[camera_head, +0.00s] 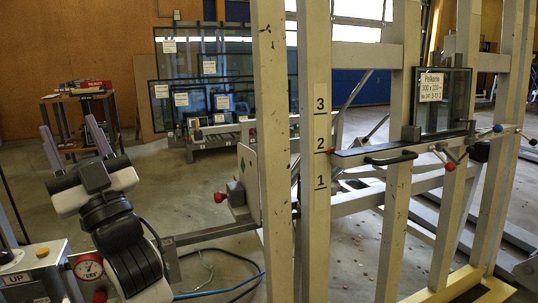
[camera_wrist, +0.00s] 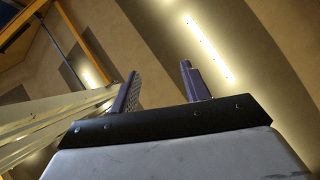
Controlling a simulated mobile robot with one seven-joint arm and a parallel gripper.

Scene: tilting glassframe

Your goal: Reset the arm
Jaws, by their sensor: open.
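My arm rises at the left of the head view, and my gripper (camera_head: 70,142) is at its upper end with two purple-grey fingers pointing up and to the left. The fingers are apart with nothing between them. In the wrist view my gripper (camera_wrist: 160,85) also shows open and empty, with the ceiling and its lights behind it. My gripper is well to the left of the cream metal frame (camera_head: 278,150) and touches nothing that I can see.
A small glass pane (camera_head: 458,100) with a label stands on the frame's ledge (camera_head: 365,153) at right. Several labelled glass panes (camera_head: 220,100) stand on a rack behind. A cart (camera_head: 83,120) is at the back left. A control box (camera_head: 35,262) with a gauge is at lower left.

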